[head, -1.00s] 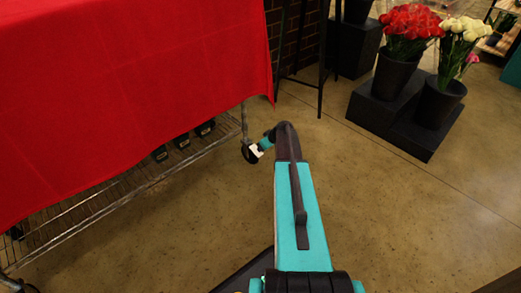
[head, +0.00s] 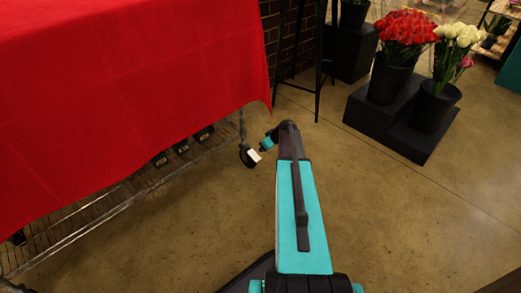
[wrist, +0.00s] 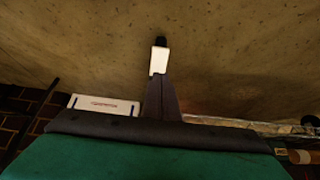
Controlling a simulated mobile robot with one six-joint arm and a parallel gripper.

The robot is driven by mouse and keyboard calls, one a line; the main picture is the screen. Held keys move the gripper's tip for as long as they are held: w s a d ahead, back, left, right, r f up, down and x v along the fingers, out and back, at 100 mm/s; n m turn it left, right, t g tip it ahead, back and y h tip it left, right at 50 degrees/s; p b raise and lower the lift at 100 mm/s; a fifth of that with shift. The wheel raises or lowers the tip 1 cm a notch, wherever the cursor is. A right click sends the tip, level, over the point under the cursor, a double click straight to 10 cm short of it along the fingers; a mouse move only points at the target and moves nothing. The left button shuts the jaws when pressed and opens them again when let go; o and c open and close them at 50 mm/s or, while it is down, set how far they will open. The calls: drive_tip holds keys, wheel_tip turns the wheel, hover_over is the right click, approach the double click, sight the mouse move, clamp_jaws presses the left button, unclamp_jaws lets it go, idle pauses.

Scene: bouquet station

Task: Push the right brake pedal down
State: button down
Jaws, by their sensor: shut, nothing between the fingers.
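The right brake pedal (head: 254,155) is a small white tab on the black caster (head: 246,157) under the right front leg of the wire rack. My gripper (head: 263,149) is low beside it, to its upper right, with a narrow gap seeming to show between them. In the wrist view my gripper (wrist: 158,78) shows as a dark, closed wedge in front of its teal body. A white piece with a black end (wrist: 158,60) lies just beyond the fingertips and looks like the pedal, though I cannot tell whether they touch. The rest of the caster is hard to make out there.
A red cloth (head: 130,90) drapes over the wire rack (head: 130,188), which holds dark items on its lower shelf. Black stands with flower buckets (head: 392,78) are at the back right. Dark stand legs (head: 320,60) rise behind the gripper. The concrete floor (head: 420,220) is clear to the right.

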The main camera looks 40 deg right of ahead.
drive_tip(key=s+f+p+v, duration=0.1)
drive_tip(key=p+v, duration=0.1)
drive_tip(key=v, duration=0.6)
drive_tip(key=shift+s, duration=0.3)
